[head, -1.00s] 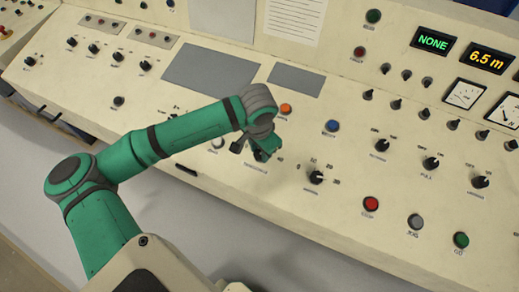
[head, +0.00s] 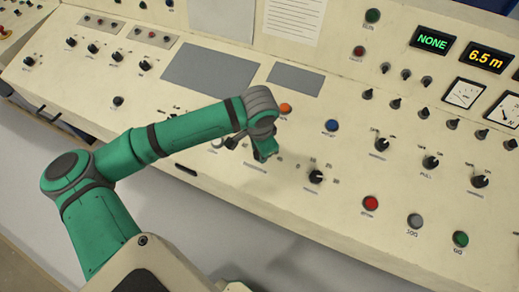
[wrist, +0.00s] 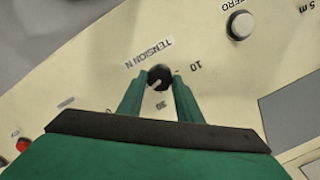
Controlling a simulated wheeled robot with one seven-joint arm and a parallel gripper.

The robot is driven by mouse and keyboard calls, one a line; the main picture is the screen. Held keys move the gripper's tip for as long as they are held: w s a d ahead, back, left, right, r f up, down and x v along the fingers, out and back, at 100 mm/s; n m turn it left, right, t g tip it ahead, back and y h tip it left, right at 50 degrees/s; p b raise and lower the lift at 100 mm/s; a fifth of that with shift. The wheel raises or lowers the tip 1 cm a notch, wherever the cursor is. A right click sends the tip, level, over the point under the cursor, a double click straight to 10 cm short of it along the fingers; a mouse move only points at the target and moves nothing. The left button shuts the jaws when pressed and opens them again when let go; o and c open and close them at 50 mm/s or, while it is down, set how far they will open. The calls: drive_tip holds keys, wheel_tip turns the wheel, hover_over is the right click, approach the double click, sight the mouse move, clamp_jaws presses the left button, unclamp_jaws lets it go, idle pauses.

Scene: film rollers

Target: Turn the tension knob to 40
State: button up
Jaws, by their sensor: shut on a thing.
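The tension knob (wrist: 160,72) is a small round black knob with a pale pointer line, next to the printed words "TENSION N" in the wrist view. The line slants to the lower left there. The printed marks 10 and 30 can be read around it; 40 cannot be made out. My gripper (wrist: 159,80) has its green fingers on both sides of the knob and is shut on it. In the head view my gripper (head: 255,150) is down at the panel and hides the knob.
Another black knob (head: 316,177) stands close to the right of my gripper. An orange button (head: 285,109) and a blue button (head: 332,126) lie behind it. A white button (wrist: 241,25) shows at the upper right in the wrist view.

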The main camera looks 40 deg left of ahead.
drive_tip(key=o, duration=1)
drive_tip(key=shift+o, duration=0.2)
wheel_tip(320, 180, up, 11)
drive_tip(key=s, duration=0.1)
drive_tip(key=shift+s+d+f, duration=0.15)
drive_tip(key=shift+s+d, duration=0.05)
drive_tip(key=shift+d, duration=0.25)
